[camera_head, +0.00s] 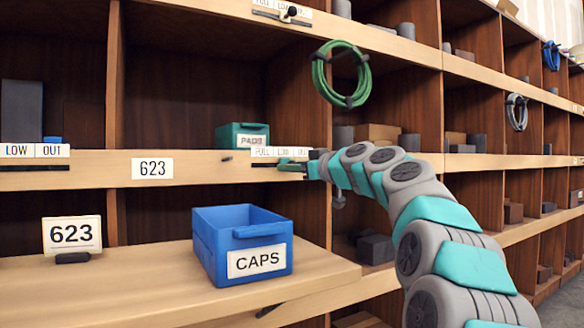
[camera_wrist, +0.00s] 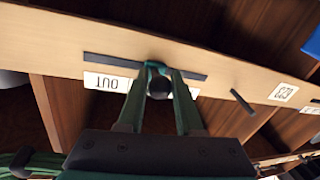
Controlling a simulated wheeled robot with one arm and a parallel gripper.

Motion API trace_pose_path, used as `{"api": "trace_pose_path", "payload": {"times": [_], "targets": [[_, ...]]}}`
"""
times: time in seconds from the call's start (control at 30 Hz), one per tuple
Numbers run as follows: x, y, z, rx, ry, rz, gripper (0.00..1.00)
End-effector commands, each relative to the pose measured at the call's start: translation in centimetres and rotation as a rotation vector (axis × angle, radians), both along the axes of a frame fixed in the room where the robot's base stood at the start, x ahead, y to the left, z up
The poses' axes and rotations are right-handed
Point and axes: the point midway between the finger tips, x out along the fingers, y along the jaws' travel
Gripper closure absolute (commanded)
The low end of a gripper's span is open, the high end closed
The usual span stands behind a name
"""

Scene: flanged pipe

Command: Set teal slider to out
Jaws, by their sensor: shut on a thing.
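The teal slider (camera_wrist: 155,66) sits in a dark slot on the shelf edge, with a dark round knob (camera_wrist: 159,88) in front of it. The wrist view is turned about upside down. There the OUT label (camera_wrist: 107,82) is left of the slider, near one end of the slot. The slider is near the slot's middle, apart from OUT; my fingers hide the other labels. My gripper (camera_wrist: 158,84) is shut on the slider, one finger on each side of the knob. In the head view my gripper (camera_head: 300,165) is at the slot under the label strip (camera_head: 279,152), covering part of it.
A teal bin (camera_head: 240,135) stands on the shelf behind the slot. A green hose coil (camera_head: 340,75) hangs above my arm. Another LOW/OUT slot (camera_head: 35,166) is at far left.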

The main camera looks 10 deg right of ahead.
Motion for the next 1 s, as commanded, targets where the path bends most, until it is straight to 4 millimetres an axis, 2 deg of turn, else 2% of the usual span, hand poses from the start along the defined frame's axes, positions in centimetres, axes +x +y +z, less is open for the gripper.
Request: {"api": "trace_pose_path", "payload": {"times": [0.33, 0.8, 1.0], "targets": [[0.2, -0.5, 0.0, 0.001, -0.003, 0.000, 1.00], [1.8, -5.1, 0.1, 0.002, -0.002, 0.000, 1.00], [2.0, -6.0, 0.1, 0.001, -0.001, -0.002, 1.00]]}}
